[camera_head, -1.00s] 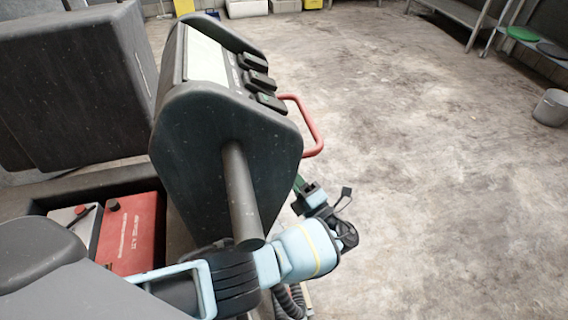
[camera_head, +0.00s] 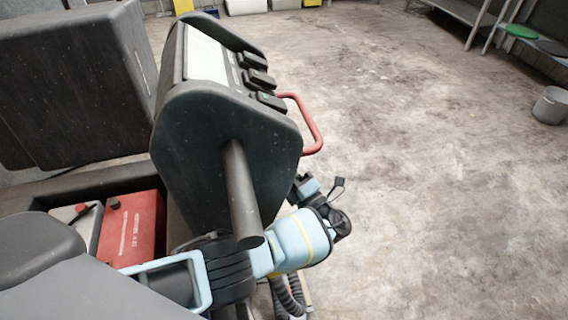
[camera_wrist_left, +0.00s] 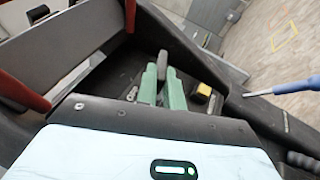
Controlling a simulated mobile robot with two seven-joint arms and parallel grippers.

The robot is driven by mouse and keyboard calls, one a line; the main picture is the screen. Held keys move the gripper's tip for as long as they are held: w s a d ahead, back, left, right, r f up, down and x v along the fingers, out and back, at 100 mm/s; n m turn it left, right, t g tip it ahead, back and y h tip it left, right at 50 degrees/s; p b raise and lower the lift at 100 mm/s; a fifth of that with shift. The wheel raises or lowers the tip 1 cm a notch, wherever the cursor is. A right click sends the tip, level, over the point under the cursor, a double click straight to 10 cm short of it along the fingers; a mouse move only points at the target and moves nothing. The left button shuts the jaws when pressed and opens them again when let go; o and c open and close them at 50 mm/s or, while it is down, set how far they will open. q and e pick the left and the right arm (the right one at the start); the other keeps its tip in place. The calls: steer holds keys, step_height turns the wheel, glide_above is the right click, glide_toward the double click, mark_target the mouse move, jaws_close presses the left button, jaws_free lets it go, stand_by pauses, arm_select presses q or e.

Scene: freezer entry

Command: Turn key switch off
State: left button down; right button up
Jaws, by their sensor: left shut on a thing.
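In the left wrist view, the green fingers of my left gripper (camera_wrist_left: 162,86) are closed around a small upright grey piece (camera_wrist_left: 162,60) on a dark panel (camera_wrist_left: 120,77). This piece looks like the key of the key switch, though the fingers hide its lower part. In the head view, my left arm comes in from the lower left and its wrist is beyond the big dark console (camera_head: 222,160). The console hides the fingers and the key there. My right gripper is not in view.
A yellow button (camera_wrist_left: 204,91) stands close to the right of the fingers. Open floor lies to the right.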

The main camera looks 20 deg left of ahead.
arm_select(q)
steer(key=shift+f+b, duration=0.3)
steer(key=shift+b, duration=0.2)
steer(key=shift+n+y+b, duration=0.4)
steer(key=shift+y, duration=0.2)
steer(key=shift+r, duration=0.15)
steer(key=c, duration=1.5)
jaws_free()
